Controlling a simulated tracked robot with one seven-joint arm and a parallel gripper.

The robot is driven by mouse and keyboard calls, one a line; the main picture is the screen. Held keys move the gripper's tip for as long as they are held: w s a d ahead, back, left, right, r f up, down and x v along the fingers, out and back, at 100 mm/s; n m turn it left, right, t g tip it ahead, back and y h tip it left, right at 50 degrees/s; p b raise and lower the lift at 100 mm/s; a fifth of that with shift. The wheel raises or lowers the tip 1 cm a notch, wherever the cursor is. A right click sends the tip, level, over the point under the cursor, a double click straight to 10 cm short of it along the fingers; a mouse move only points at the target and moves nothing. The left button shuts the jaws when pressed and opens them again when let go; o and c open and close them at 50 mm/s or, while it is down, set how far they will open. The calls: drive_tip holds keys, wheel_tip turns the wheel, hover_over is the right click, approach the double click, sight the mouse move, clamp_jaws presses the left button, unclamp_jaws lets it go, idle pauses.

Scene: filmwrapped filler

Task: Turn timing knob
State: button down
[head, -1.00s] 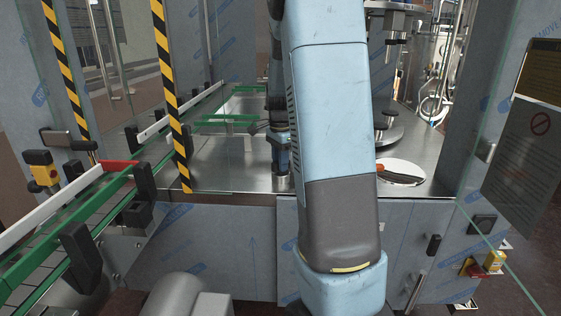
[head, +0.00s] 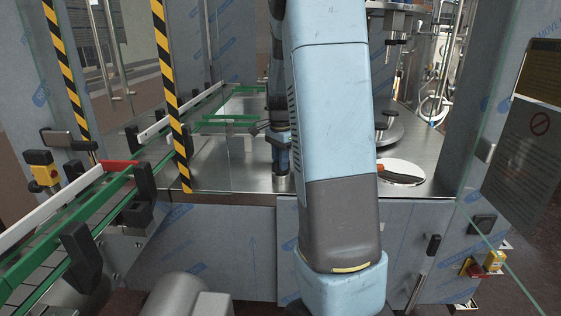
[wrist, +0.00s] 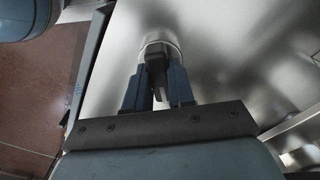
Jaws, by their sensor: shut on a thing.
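In the wrist view, the timing knob (wrist: 157,68) is a dark, narrow grip on a round silver post. My gripper (wrist: 161,76) has its two blue-grey fingers around it, one on each side, shut on it. In the head view, my gripper (head: 281,158) points down just left of my arm's large blue link. A short metal post (head: 282,184) stands under it on the steel deck. The knob itself is hard to make out there.
A conveyor with green rails (head: 95,215) runs along the left. A striped yellow-black post (head: 172,100) stands near it. The steel deck (head: 225,175) is clear left of my gripper. A white disc (head: 408,166) lies right of my arm.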

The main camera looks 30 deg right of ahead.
drive_tip(key=n, duration=0.5)
drive_tip(key=shift+s+f, duration=0.15)
drive_tip(key=shift+f, duration=0.05)
drive_tip(key=shift+n, duration=2.2)
drive_tip(key=shift+s, duration=0.1)
drive_tip(key=c, duration=1.2)
unclamp_jaws()
drive_tip(key=shift+o, duration=1.2)
drive_tip(key=shift+f, duration=0.1)
wheel_tip(320, 180, up, 14)
